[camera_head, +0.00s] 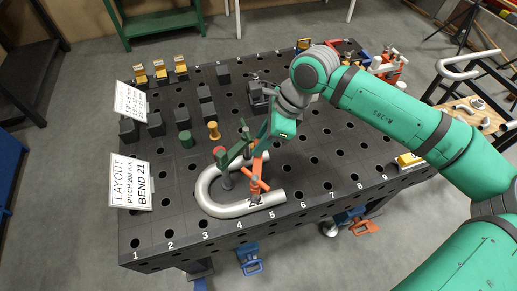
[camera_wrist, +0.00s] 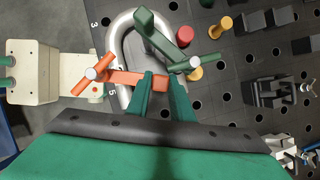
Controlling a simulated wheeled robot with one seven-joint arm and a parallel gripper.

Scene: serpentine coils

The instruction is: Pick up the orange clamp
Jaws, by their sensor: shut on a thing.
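The orange clamp (camera_head: 256,172) stands at the front of the dark perforated table, over the silver U-shaped tube (camera_head: 211,198). In the wrist view the orange clamp (camera_wrist: 122,77) shows its bar and a crossed handle with a pale hub. My gripper (camera_head: 270,136) reaches down from the right onto its upper end. In the wrist view the green fingers of my gripper (camera_wrist: 160,79) close on the end of the orange bar. A green clamp (camera_head: 235,150) stands just left of it; in the wrist view its bar (camera_wrist: 158,40) lies close to my fingers. The orange clamp's foot is partly hidden.
Dark blocks (camera_head: 155,124) line the left, and a dark fixture (camera_head: 261,97) sits behind. The front right of the table (camera_head: 340,190) is mostly clear.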

